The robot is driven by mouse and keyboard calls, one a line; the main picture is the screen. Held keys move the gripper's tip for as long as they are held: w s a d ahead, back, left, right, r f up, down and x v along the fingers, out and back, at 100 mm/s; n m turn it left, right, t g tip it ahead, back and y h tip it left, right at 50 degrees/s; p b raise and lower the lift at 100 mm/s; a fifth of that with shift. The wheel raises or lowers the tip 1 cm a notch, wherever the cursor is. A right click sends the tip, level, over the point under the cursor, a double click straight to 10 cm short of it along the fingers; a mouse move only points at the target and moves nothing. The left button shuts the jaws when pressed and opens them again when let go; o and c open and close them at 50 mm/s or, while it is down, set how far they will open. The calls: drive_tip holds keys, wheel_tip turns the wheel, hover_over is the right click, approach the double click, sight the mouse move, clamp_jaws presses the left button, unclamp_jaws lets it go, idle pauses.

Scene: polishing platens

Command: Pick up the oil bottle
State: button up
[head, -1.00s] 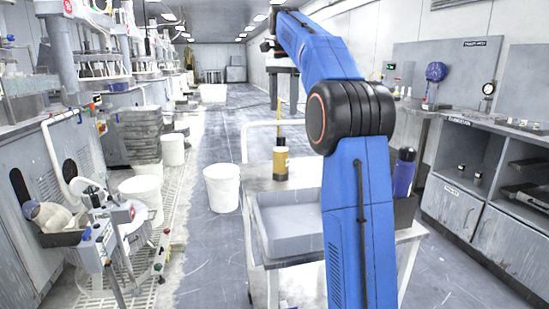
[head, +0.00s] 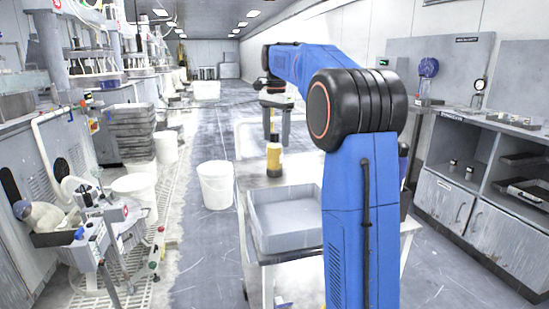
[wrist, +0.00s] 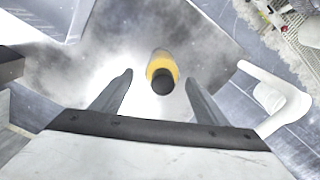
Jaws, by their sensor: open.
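The oil bottle, a yellow bottle (head: 274,163) with a dark top, stands upright on the grey cart top behind a grey tray. In the wrist view the bottle (wrist: 161,65) shows from above, its black cap towards me. My gripper (head: 276,135) hangs over the bottle with its fingers pointing down. In the wrist view my gripper (wrist: 158,78) is open and empty. The bottle appears between the two fingertips, with gaps on both sides. I cannot tell how far below the fingertips it is.
The grey tray (head: 285,235) fills the cart's near part. A dark blue bottle (head: 403,160) is partly hidden behind my arm at the right. A white bucket (head: 216,185) stands on the floor left of the cart. Shelves (head: 480,160) line the right wall.

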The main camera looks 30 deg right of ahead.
sight(275, 147)
drive_tip(key=shift+w+a+f, duration=0.15)
drive_tip(key=shift+f, duration=2.4)
drive_tip(key=c, duration=1.4)
wheel_tip(275, 147, up, 10)
drive_tip(key=shift+r, duration=0.15)
drive_tip(key=shift+c, duration=0.2)
drive_tip(key=shift+f, duration=5)
